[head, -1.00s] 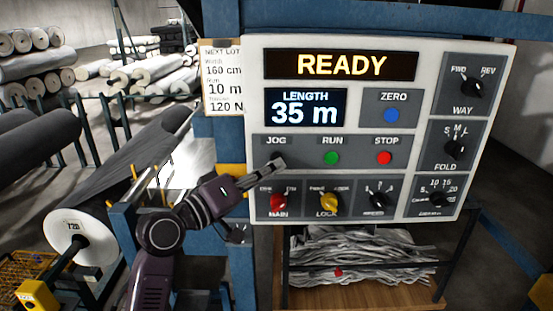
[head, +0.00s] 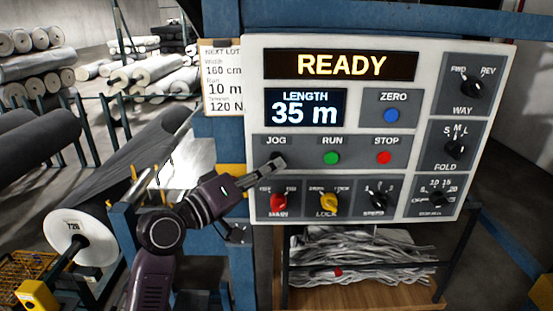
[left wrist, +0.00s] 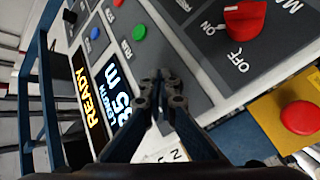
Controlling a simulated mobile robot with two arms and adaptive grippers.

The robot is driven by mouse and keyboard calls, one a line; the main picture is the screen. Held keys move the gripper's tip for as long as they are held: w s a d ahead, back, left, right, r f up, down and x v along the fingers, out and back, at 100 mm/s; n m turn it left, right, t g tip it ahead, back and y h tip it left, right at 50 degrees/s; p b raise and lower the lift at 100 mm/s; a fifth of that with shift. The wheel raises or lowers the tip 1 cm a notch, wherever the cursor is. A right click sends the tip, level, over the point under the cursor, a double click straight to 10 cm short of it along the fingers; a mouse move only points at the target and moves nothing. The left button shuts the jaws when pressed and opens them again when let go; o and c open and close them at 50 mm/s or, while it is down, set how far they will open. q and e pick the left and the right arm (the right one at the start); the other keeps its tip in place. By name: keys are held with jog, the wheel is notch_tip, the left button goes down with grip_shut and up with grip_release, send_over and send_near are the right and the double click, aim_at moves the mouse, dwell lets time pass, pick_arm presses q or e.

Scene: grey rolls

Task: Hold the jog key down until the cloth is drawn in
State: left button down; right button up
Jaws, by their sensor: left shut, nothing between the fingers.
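The control panel (head: 355,130) reads READY and LENGTH 35 m. Under the JOG label (head: 276,141), my left gripper (head: 276,164) is shut and empty, with its fingertips over the spot where the key would be. The key itself is hidden behind the fingers, so I cannot tell whether it is pressed. In the left wrist view the closed fingers (left wrist: 160,85) point at the panel face beside the green RUN button (left wrist: 139,32). Grey cloth (head: 130,150) slopes at the left, and loose pale cloth (head: 360,255) lies folded below the panel. My right gripper is not in view.
The red STOP button (head: 383,157) and blue ZERO button (head: 391,115) are to the right. The red MAIN knob (head: 279,202) and yellow LOCK knob (head: 328,202) sit just below. A red button on a yellow box (left wrist: 262,112) shows in the left wrist view.

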pick_arm(q)
jog(key=shift+w, duration=0.35)
jog(key=shift+w, duration=0.4)
dwell(0.6)
jog(key=shift+s, duration=0.1)
dwell(4.9)
jog(key=shift+s, duration=0.75)
jog(key=shift+s+p, duration=0.1)
jog(key=shift+p, duration=0.2)
jog(key=s+p, duration=0.1)
jog(key=s, duration=0.3)
jog(key=shift+s+p, duration=0.35)
jog(key=shift+s, duration=0.05)
